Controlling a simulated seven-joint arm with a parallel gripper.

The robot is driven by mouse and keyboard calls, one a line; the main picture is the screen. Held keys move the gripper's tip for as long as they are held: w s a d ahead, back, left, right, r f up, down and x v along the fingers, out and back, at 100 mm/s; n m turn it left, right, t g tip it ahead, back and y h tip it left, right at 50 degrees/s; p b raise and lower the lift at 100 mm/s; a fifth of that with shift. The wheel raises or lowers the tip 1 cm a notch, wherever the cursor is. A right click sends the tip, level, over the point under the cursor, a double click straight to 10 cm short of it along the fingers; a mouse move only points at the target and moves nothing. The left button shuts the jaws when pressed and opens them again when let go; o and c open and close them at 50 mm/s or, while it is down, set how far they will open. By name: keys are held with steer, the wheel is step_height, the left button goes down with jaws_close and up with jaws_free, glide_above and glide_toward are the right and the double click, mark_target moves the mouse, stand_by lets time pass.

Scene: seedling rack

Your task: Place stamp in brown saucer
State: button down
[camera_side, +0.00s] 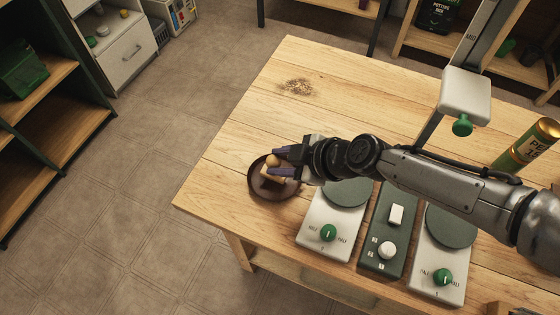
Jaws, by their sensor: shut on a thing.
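The brown saucer (258,189) sits on the wooden table near its left front edge. The stamp (271,174), with a round wooden knob on top, shows over the saucer. My gripper (279,162) reaches in from the right and is shut on the stamp, with its dark fingers at the knob. I cannot tell whether the stamp's base touches the saucer, and part of the saucer's right side is hidden by the gripper.
Right of the saucer stand a pale device with a green knob (328,232), a dark green panel (380,258) and a second pale device (440,278). A post with a white head (466,95) rises behind my arm. Soil (297,87) lies at the back left.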

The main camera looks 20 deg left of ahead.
steer(key=shift+f, duration=0.65)
steer(key=shift+f, duration=0.15)
steer(key=c, duration=0.5)
jaws_free()
steer(key=shift+c, duration=0.2)
steer(key=shift+r, duration=0.25)
steer(key=v, duration=1.2)
steer(key=shift+f, duration=0.1)
